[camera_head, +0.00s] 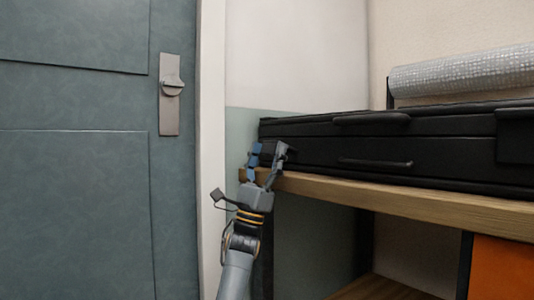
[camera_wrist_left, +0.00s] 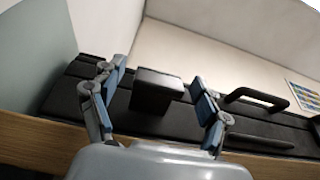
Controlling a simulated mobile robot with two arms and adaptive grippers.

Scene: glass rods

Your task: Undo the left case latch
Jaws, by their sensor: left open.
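The black case (camera_head: 350,158) lies on a wooden shelf, its front facing me. Its left latch shows in the left wrist view as a dark block (camera_wrist_left: 156,91) on the case front, between my finger pads. In the head view my gripper hides most of that latch. My left gripper (camera_head: 269,152) is open at the left end of the case front. In the left wrist view its two blue-padded fingers (camera_wrist_left: 160,92) stand on either side of the latch, with a gap on each side. I cannot tell how far the fingertips are from the case. My right gripper is not in view.
The wooden shelf edge (camera_head: 400,200) runs just below the case and close to my gripper. A case handle (camera_wrist_left: 257,98) is right of the latch. A grey roll (camera_head: 465,70) is behind the case. A teal door (camera_head: 75,200) is at left; an orange panel (camera_head: 503,268) is below the shelf.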

